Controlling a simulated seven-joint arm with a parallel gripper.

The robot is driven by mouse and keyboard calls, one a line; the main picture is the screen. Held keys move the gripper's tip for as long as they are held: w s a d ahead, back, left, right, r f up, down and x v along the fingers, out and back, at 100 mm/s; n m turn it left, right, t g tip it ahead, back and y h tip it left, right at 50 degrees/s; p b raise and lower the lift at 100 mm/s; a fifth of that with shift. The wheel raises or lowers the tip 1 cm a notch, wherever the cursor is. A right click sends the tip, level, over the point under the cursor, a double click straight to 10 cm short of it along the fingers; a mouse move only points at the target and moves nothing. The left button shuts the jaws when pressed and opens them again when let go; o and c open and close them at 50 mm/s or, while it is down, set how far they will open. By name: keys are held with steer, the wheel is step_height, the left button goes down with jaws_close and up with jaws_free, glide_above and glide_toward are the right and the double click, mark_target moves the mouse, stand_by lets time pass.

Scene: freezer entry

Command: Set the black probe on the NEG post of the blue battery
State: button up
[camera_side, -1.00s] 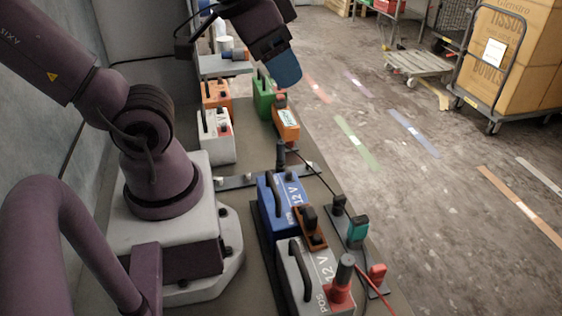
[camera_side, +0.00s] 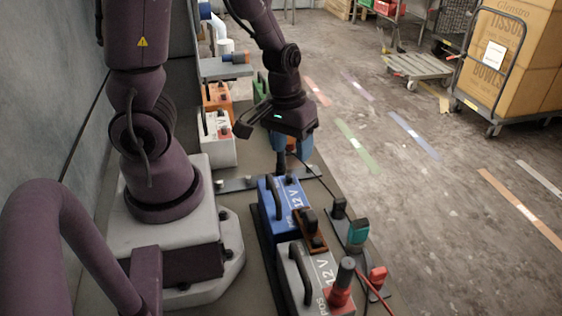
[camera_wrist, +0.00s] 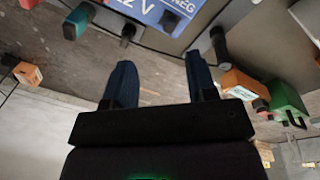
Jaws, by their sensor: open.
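The blue battery (camera_side: 281,204) stands in the front row of the bench. Its dark NEG post (camera_wrist: 171,20) shows beside the NEG label in the wrist view, with nothing seen on it. The black probe (camera_side: 281,162) stands upright just behind the blue battery; its dark handle (camera_wrist: 218,42) also shows in the wrist view. My gripper (camera_wrist: 162,82) has blue fingers spread apart with nothing between them. In the side view my gripper (camera_side: 296,146) is above and behind the blue battery, close to the probe. The probe's lower end is hard to make out.
A grey-white battery (camera_side: 297,275) with a red-based probe (camera_side: 341,288) stands in front. An orange-brown piece (camera_side: 311,230) lies between the batteries. A teal clip (camera_side: 358,233) and red clip (camera_side: 378,276) stand right. The orange device (camera_wrist: 243,83) and green case (camera_wrist: 287,100) lie beyond my fingers.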

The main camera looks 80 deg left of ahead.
steer(key=s+a+f+n+y, duration=0.1)
steer(key=a+f+n+y, duration=0.1)
steer(key=a+f+n, duration=0.3)
steer(key=r+y, duration=0.1)
steer(key=y, duration=0.2)
glide_above(281, 161)
steer(key=shift+t, duration=0.4)
steer(key=shift+s+d+f+x, duration=0.1)
steer(key=shift+d+x, duration=0.05)
steer(key=shift+x, duration=1)
steer(key=shift+s+d+f+x, duration=0.1)
steer(key=shift+x, duration=1)
steer(key=shift+d+x, duration=0.15)
steer(key=shift+x, duration=1)
jaws_close()
